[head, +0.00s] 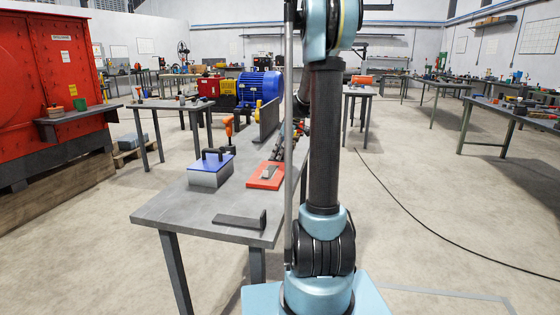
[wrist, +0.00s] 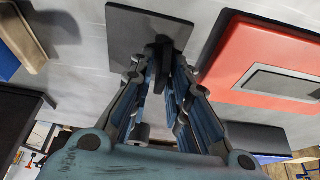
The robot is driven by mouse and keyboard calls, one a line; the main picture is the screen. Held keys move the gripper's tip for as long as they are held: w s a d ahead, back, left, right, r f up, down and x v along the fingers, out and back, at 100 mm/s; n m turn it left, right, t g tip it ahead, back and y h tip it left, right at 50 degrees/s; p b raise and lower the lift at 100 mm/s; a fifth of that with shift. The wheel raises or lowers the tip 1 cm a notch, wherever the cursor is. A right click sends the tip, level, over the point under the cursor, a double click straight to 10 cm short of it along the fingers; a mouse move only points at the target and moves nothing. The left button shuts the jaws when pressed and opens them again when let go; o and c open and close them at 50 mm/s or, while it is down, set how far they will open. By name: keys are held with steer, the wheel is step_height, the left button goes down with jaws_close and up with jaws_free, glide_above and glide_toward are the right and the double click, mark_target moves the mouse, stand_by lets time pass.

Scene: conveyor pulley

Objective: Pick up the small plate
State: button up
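In the wrist view a dark, roughly square plate (wrist: 125,28) lies on the grey table just beyond my fingertips. My gripper (wrist: 164,50) points toward it, and its tips overlap the plate's near edge in the picture. The fingers run close together, and dark shapes at the tips hide whether anything is between them. A red plate (wrist: 225,60) to the right carries a small grey flat piece (wrist: 280,84). The head view also shows the red plate (head: 256,183) and grey piece (head: 270,172). I cannot tell which flat piece is the small plate.
On the table (head: 170,212) stand a blue-topped box (head: 210,178), a dark flat piece with a raised end (head: 236,220) near the front edge, and an upright dark plate (head: 266,122). A blue motor (head: 260,88) is behind. Bare tabletop shows at the front left.

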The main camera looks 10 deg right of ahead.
jaws_close()
